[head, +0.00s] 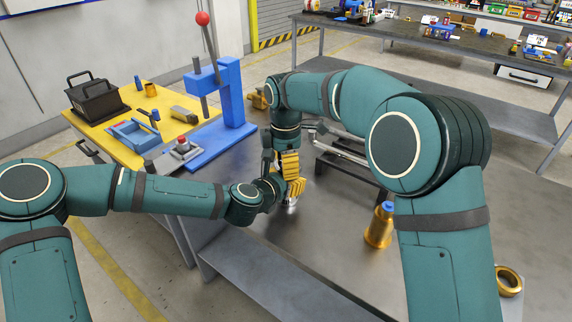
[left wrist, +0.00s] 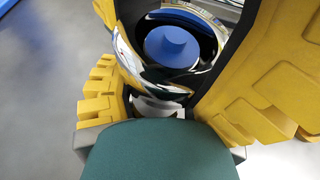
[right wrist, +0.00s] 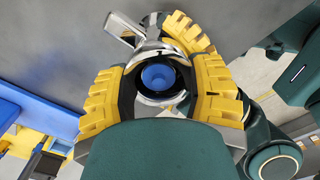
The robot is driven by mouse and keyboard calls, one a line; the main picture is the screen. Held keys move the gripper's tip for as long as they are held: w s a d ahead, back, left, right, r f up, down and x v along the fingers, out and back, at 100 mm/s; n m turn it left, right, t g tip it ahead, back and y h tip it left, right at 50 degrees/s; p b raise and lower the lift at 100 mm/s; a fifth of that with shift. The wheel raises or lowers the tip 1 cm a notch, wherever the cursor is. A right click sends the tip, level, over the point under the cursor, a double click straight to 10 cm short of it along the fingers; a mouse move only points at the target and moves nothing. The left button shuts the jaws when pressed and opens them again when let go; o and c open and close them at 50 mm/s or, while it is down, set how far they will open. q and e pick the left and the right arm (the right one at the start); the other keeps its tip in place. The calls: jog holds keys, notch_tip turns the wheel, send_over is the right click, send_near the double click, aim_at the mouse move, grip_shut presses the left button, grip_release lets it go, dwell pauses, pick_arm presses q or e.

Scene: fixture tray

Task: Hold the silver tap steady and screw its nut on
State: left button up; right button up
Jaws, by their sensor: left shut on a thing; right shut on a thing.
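The silver tap (head: 291,203) is mostly hidden by my grippers in the head view, with a little chrome showing beneath them. In the right wrist view its chrome spout (right wrist: 122,28) points to the upper left. My right gripper (head: 288,162) comes down from above, its yellow pads shut around a chrome ring, apparently the nut (right wrist: 145,98), with a blue core inside. My left gripper (head: 291,187) reaches in from the left, low down, and is shut on the tap. Chrome and a blue centre (left wrist: 172,46) show in the left wrist view. Thread engagement is hidden.
A brass-coloured fitting with a blue top (head: 378,230) and a brass ring (head: 508,281) stand to the right on the grey table. A dark stand (head: 345,165) is behind my grippers. A blue press (head: 229,92) stands back left, beside a yellow bench (head: 100,133).

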jog(key=shift+s+a+r, duration=0.25)
jog(key=shift+a+r, duration=0.15)
jog(key=shift+a, duration=0.1)
jog(key=shift+f, duration=0.9)
dwell(0.7)
jog(key=shift+w+r, duration=0.1)
jog(key=shift+w, duration=0.05)
